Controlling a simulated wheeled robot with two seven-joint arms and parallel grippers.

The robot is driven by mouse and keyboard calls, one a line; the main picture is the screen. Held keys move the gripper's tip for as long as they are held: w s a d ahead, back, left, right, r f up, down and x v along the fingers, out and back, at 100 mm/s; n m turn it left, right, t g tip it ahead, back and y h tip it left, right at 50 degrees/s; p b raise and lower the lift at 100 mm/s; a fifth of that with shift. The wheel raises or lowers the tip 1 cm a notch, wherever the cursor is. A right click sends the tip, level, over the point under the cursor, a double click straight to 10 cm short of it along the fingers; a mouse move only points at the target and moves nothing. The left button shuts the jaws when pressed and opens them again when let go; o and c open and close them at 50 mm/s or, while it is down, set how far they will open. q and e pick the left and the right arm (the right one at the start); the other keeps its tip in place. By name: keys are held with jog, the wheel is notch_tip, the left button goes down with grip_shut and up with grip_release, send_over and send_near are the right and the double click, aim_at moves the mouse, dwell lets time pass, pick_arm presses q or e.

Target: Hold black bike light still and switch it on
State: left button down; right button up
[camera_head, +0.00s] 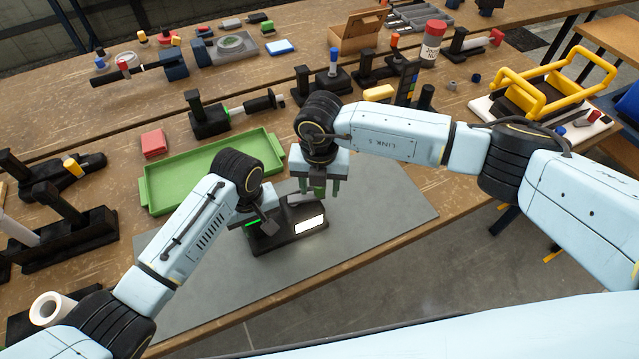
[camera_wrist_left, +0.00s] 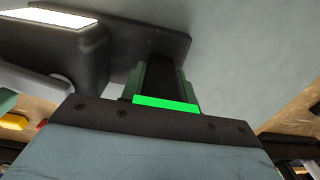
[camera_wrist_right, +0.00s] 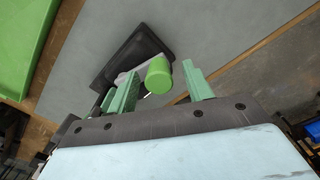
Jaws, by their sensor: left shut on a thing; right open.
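The black bike light (camera_head: 289,240) sits on the grey mat, with a bright white panel (camera_head: 311,225) on its front; I cannot tell if that glow is its lamp. The panel also shows in the left wrist view (camera_wrist_left: 50,17). My left gripper (camera_head: 258,226) is shut on an upright black part at the light's left end; in the left wrist view its fingers (camera_wrist_left: 158,82) flank that part. My right gripper (camera_head: 320,190) is open above the light, pointing down. In the right wrist view, a green-capped grey lever (camera_wrist_right: 158,75) stands between its parted fingers (camera_wrist_right: 158,90), with a gap visible on the right.
A green tray (camera_head: 190,185) lies behind the mat, near my left arm. A red block (camera_head: 153,142) and a black clamp-like fixture (camera_head: 210,117) stand farther back. Bare grey mat (camera_head: 390,215) lies right of the light. The table's front edge is close.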

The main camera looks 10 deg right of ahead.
jog(key=shift+r, duration=0.1)
jog(key=shift+r, duration=3.4)
pick_arm(q)
jog(key=c, duration=1)
grip_release()
jog(key=shift+o, duration=0.2)
